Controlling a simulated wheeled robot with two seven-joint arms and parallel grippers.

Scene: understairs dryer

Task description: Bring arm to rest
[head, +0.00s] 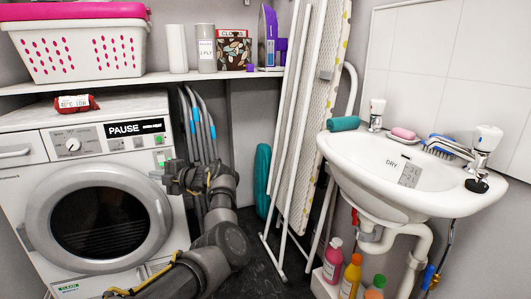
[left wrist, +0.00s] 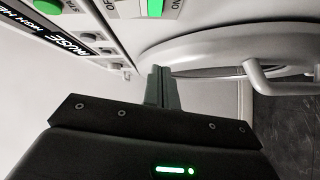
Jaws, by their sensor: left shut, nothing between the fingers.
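My left arm (head: 215,245) comes in from the bottom and bends up in front of the dryer's right side. My left gripper (head: 170,170) is near the right edge of the dryer front, just below the green buttons. It also shows in the left wrist view (left wrist: 162,85), where its fingers are shut together and empty. The white dryer (head: 25,170) has a round door (head: 100,222) that looks closed, with a dark window. Its display (head: 137,129) reads PAUSE. In the left wrist view the panel and the door rim (left wrist: 215,45) lie close beyond the fingers. My right gripper is not in view.
A red item (head: 76,104) lies on the dryer top. A shelf (head: 150,78) above holds a pink-lidded basket (head: 85,50) and containers. A folded ironing board (head: 310,130) and white poles lean at the middle. A sink (head: 375,180) stands right, with bottles (head: 350,275) below.

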